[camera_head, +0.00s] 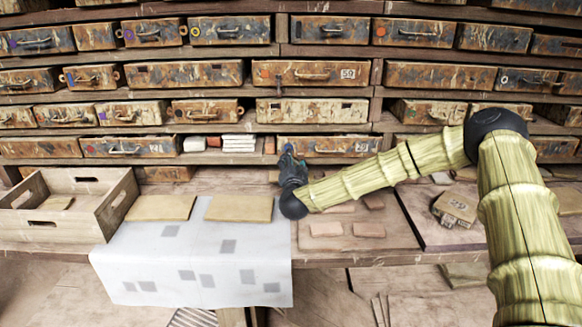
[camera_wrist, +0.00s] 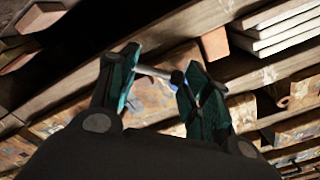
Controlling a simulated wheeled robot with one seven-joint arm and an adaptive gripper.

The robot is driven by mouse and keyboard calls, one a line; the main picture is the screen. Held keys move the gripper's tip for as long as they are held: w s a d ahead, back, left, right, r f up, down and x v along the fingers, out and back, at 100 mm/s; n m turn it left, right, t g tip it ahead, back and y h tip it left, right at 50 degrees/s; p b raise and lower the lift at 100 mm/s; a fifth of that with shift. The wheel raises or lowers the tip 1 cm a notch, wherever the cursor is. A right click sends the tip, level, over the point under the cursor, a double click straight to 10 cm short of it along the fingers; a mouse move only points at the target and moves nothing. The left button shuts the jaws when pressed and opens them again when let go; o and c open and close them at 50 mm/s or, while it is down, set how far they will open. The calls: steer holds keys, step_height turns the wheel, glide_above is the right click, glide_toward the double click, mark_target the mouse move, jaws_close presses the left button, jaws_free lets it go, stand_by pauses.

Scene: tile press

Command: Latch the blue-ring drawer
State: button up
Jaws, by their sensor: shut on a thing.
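My gripper (camera_head: 288,152) is at the left front end of a worn drawer (camera_head: 352,149) in the lowest full row, right of a gap holding white slabs. In the wrist view, the teal fingers of my gripper (camera_wrist: 157,78) are closed on a pale rod-like part (camera_wrist: 152,72), with a small blue patch (camera_wrist: 177,78) beside the right finger. Whether this part is the drawer's handle or its latch cannot be told. The drawer's left end is partly hidden by my gripper, and a blue ring on it cannot be made out clearly.
Stacked white slabs (camera_head: 239,143) and a reddish block (camera_head: 269,145) stand in the gap to the left. A wooden crate (camera_head: 112,212), tan tiles (camera_head: 239,208) and a white cloth (camera_head: 190,262) lie on the bench below. Shelf boards run closely above and below the drawer.

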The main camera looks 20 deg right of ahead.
steer(key=d+m+b, duration=0.1)
steer(key=m+b, duration=0.5)
steer(key=b, duration=0.1)
steer(key=s+d+m+b, duration=0.1)
steer(key=m+b, duration=0.2)
steer(key=shift+d+f, duration=0.3)
steer(key=shift+f, duration=0.1)
steer(key=shift+a+m, duration=0.1)
steer(key=shift+m, duration=0.2)
steer(key=o, duration=1.1)
steer(key=shift+o, duration=0.8)
steer(key=shift+w, duration=0.1)
steer(key=v, duration=1.1)
steer(key=shift+s+r, duration=0.4)
steer(key=shift+r, duration=0.05)
